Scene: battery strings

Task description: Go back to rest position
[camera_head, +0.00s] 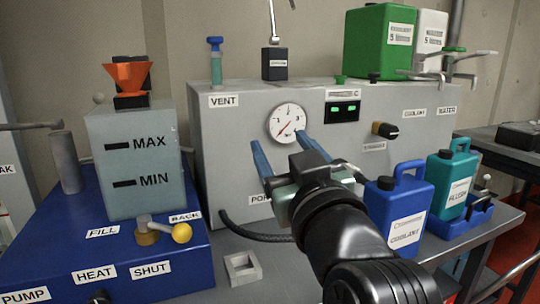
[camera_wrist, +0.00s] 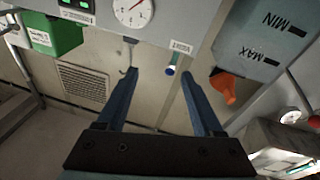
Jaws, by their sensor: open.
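My gripper (camera_head: 284,149) is in the middle of the head view, in front of the grey cabinet (camera_head: 230,150). Its two blue fingers are spread apart with nothing between them. In the wrist view the open gripper (camera_wrist: 160,75) shows the same two fingers, with the cabinet's gauge and the wall beyond. My arm reaches in from the lower right and hides part of the cabinet front and the label below the gauge.
A grey MAX/MIN tank (camera_head: 135,165) with an orange funnel (camera_head: 130,75) stands left on a blue base (camera_head: 180,265). A blue coolant jug (camera_head: 400,205) stands close to my arm's right; a teal jug (camera_head: 452,180) is farther right. A small grey square holder (camera_head: 242,268) sits in front.

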